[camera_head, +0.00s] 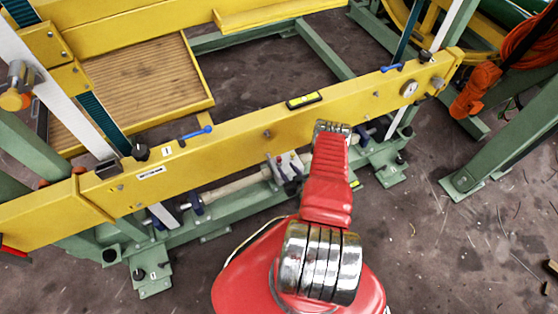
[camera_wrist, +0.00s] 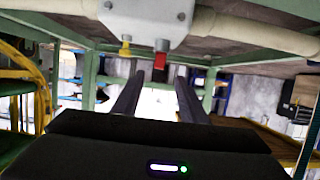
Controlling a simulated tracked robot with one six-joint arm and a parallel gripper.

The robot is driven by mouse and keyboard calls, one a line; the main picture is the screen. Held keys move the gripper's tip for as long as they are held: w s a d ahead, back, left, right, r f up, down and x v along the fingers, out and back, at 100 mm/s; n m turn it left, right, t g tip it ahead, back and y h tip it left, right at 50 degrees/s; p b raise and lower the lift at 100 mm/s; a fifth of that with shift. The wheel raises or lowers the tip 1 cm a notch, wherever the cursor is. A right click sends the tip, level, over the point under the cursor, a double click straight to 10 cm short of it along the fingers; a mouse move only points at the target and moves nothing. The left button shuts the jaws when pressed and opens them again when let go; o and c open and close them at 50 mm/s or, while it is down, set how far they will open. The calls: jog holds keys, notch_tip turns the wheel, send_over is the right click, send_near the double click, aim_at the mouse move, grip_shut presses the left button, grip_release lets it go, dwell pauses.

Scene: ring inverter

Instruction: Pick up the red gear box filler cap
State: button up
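The red filler cap (camera_wrist: 160,61) shows in the wrist view as a small red block on a light grey gear box (camera_wrist: 150,20). It lies in the picture between the tips of my gripper's two dark fingers. My gripper (camera_wrist: 159,70) is open, with nothing held; whether the fingertips reach around the cap is hard to tell. A yellow cap (camera_wrist: 126,47) sits on the same gear box, left of the red one and close to the left fingertip. In the head view the gear box (camera_head: 287,172) shows small behind my red arm; my gripper is hidden there.
A long yellow beam (camera_head: 230,130) of the ring inverter runs across the head view beside the gear box. Open concrete floor (camera_head: 430,230) lies to the right.

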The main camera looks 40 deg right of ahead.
aim_at(280, 159)
jog(key=shift+x, duration=2.4)
jog(key=shift+w+d, duration=0.1)
jog(key=shift+x, duration=2.5)
jog(key=shift+c, duration=0.4)
grip_shut()
